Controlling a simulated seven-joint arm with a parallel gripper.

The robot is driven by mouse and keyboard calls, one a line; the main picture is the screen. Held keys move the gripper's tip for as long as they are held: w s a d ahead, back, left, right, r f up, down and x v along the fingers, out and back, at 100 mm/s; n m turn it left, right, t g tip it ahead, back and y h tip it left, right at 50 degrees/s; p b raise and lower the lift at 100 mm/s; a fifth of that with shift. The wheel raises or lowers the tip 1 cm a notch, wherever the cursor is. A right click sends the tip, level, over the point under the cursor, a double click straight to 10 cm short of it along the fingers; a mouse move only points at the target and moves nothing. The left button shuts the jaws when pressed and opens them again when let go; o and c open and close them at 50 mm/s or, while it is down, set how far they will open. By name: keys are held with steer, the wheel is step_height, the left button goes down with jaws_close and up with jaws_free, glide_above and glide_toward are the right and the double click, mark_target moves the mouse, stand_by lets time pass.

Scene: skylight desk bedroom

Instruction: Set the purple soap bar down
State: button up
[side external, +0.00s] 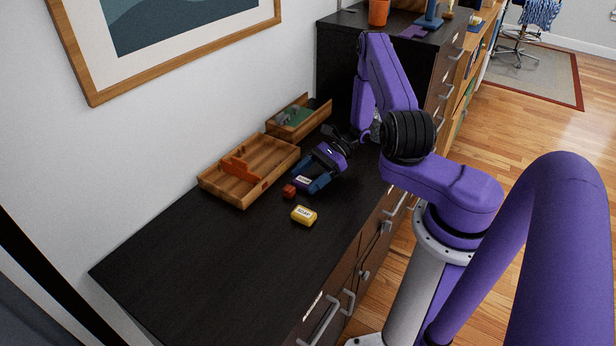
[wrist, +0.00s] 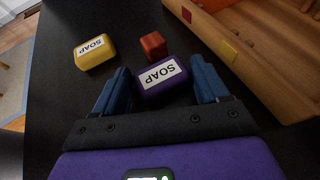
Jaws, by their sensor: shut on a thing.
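The purple soap bar (side external: 303,183) has a white SOAP label and shows between my fingers in the side view. In the wrist view the purple soap bar (wrist: 161,92) sits between the blue fingertips. My gripper (side external: 312,182) is low over the dark desktop, shut on the purple soap bar; its fingers also show in the wrist view (wrist: 160,80). The bar looks level and at or just above the desktop; I cannot tell if it touches.
A small red cube (side external: 288,191) lies just beyond the bar. A yellow soap bar (side external: 304,215) lies nearby. A wooden tray (side external: 222,192) with an orange thing stands behind, and a second wooden box (side external: 318,118) farther back. The desktop (side external: 200,270) at front left is clear.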

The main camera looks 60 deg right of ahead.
steer(key=o, duration=1.1)
steer(key=shift+c, duration=0.2)
